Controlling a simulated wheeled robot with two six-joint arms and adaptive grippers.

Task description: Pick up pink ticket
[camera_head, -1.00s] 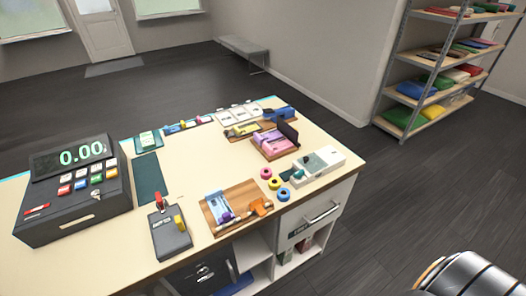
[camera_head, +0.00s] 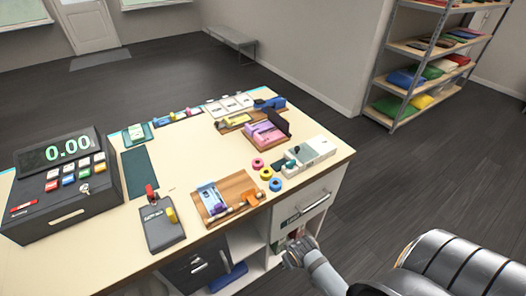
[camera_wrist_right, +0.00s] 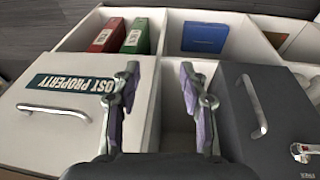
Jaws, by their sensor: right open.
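A stack of pink tickets (camera_head: 262,134) lies in a wooden holder on the far right part of the desk in the head view, beside a dark upright piece. My right gripper (camera_head: 297,250) is in front of the desk, below the top's edge, low and well apart from the pink tickets. In the right wrist view its two fingers (camera_wrist_right: 160,78) are open and empty, facing the desk's shelves and drawers. The pink tickets do not show in the wrist view. My left gripper is not in view.
Blue tickets (camera_head: 208,195) and yellow tickets (camera_head: 238,119) sit on other boards. Tape rolls (camera_head: 266,173) and a pale device (camera_head: 310,153) are near the right edge. A cash register (camera_head: 62,185) stands left. The LOST PROPERTY drawer (camera_wrist_right: 60,135) has a protruding handle.

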